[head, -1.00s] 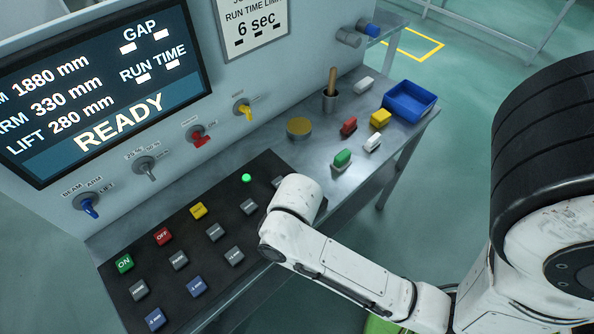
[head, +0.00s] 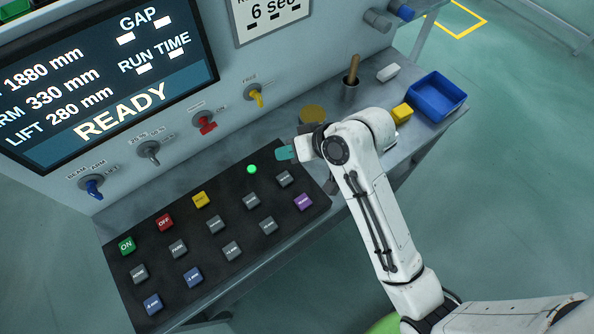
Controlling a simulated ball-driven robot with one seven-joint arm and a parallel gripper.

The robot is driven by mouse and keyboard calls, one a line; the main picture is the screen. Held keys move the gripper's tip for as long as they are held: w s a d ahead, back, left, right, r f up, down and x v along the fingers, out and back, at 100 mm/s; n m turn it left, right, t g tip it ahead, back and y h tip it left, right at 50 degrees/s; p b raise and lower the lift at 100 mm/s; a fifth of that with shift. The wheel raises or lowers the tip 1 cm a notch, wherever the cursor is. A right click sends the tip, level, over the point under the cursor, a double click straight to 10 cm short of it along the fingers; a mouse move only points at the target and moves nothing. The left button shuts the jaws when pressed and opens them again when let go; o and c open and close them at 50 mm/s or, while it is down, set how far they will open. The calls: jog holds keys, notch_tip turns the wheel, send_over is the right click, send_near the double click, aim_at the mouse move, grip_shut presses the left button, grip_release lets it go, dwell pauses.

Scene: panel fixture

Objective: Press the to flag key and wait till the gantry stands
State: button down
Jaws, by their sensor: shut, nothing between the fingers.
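The black key panel (head: 180,202) lies on the bench under the display. It bears a green ON key (head: 127,246), a red OFF key (head: 164,222), a yellow key (head: 200,200), several grey keys, two blue keys (head: 194,277) and a purple key (head: 302,202). I cannot pick out the to flag key; most labels are too small to read. The display (head: 75,88) reads READY, with lift 280 mm. No gantry is in view.
Knobs stick out of the panel wall: blue (head: 93,188), grey (head: 149,152), red (head: 206,124) and yellow (head: 256,97). A blue bin (head: 438,97), a yellow block (head: 402,112), a white block (head: 388,73) and a cup (head: 350,90) stand on the bench's right.

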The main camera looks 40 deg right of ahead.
jog(key=shift+f, duration=0.15)
jog(key=b, duration=0.8)
send_over(289, 179)
notch_tip(289, 179, down, 6)
jog(key=shift+f, duration=0.15)
jog(key=shift+w+f, duration=0.1)
jog(key=shift+f, duration=1.05)
jog(key=shift+f, duration=0.1)
dwell(0.7)
jog(key=shift+f, duration=0.3)
